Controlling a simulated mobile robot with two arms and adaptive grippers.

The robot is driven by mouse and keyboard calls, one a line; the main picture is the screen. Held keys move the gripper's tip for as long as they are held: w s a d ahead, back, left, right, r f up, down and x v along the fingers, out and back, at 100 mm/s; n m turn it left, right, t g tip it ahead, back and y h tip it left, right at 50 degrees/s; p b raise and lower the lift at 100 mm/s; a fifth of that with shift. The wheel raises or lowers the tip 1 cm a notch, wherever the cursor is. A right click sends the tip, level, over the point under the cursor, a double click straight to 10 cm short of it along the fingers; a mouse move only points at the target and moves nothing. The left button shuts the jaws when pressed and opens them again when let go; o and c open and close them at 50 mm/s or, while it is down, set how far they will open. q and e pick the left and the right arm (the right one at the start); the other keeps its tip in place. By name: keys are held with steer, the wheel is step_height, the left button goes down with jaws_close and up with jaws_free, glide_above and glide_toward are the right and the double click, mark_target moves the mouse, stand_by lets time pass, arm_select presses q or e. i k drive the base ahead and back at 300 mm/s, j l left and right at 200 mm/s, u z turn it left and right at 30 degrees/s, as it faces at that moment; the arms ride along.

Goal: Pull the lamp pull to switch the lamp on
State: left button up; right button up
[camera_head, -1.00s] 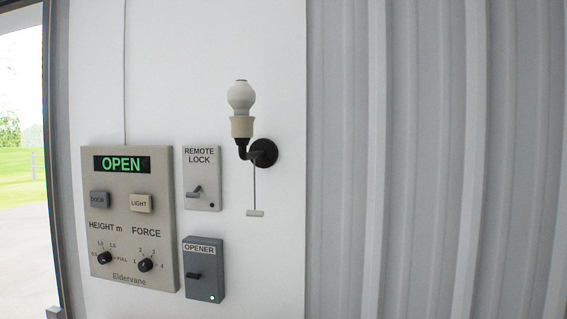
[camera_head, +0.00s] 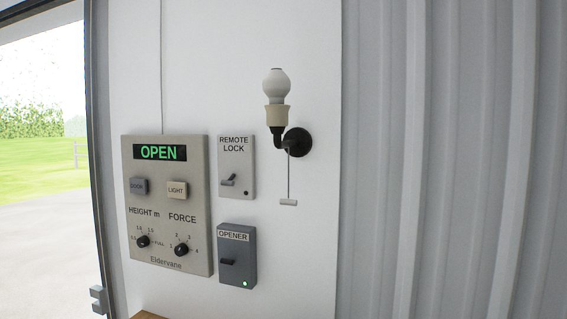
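The lamp (camera_head: 276,98) is a white bulb in a cream socket on a black wall bracket, fixed to the white wall panel right of centre. The bulb looks white without a clear glow. The lamp pull (camera_head: 288,202) is a small pale bar at the end of a thin cord hanging straight down from the bracket. Nothing touches it. Neither of my grippers shows in the head view.
Left of the lamp are a beige control panel (camera_head: 193,232) reading OPEN, a remote lock switch (camera_head: 237,166) and a grey opener switch (camera_head: 236,254). A wooden edge (camera_head: 150,315) shows at the bottom. Corrugated metal wall (camera_head: 450,160) fills the right; an open doorway is at left.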

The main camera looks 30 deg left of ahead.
mark_target(282, 201)
steer(key=k+j, duration=0.1)
steer(key=j, duration=0.8)
steer(key=k+j, duration=0.15)
steer(key=j, duration=0.25)
steer(key=k+j+z, duration=0.1)
steer(key=j, duration=0.35)
